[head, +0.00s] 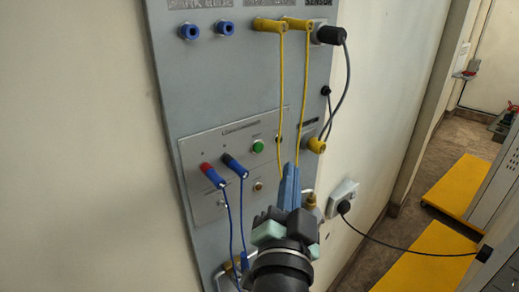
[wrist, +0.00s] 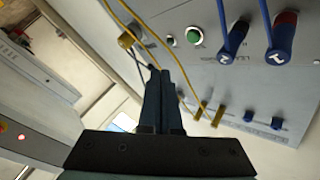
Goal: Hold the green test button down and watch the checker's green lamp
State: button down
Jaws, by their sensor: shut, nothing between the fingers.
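The green test button (head: 258,146) sits on the grey checker plate (head: 232,136), right of a red and a black plug. It also shows in the wrist view (wrist: 194,35), above and right of my fingertips. My gripper (head: 290,168) is shut and empty, with its blue fingers to the lower right of the button, apart from it. The closed fingers also show in the wrist view (wrist: 160,72). A small dark round fitting (head: 278,140) is right of the button, and a pale round one (head: 258,185) is below it. I cannot tell which is the lamp; no green glow shows.
Yellow leads (head: 281,100) hang from the panel's top close to my fingers. Blue leads (head: 229,215) hang from the red plug (head: 206,169) and black plug (head: 232,162). A yellow plug (head: 317,145) and a wall socket (head: 342,198) are at the right.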

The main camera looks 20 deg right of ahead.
jog(key=shift+w+a+b, duration=0.3)
jog(key=shift+w, duration=0.55)
jog(key=shift+w+a+b, duration=0.25)
jog(key=shift+w+a, duration=0.1)
jog(key=shift+w, duration=0.45)
jog(key=shift+w+a+b, duration=0.3)
jog(key=shift+w, duration=0.55)
jog(key=shift+w, duration=0.2)
jog(key=shift+w+a+b, duration=0.1)
jog(key=shift+w+b, duration=0.15)
jog(key=shift+b, duration=0.15)
jog(key=shift+w+a+b, duration=0.15)
jog(key=shift+w+b, duration=0.15)
dwell(1.3)
jog(key=shift+s+d, duration=0.3)
jog(key=shift+s, duration=0.45)
jog(key=shift+s+d+p, duration=0.15)
jog(key=shift+s+d, duration=0.15)
jog(key=shift+s, duration=0.5)
jog(key=shift+s+d+p, duration=0.1)
jog(key=shift+s+d, duration=0.15)
jog(key=shift+s, duration=0.5)
jog(key=shift+s+d+p, duration=0.15)
jog(key=shift+s+d, duration=0.15)
jog(key=shift+s, duration=0.5)
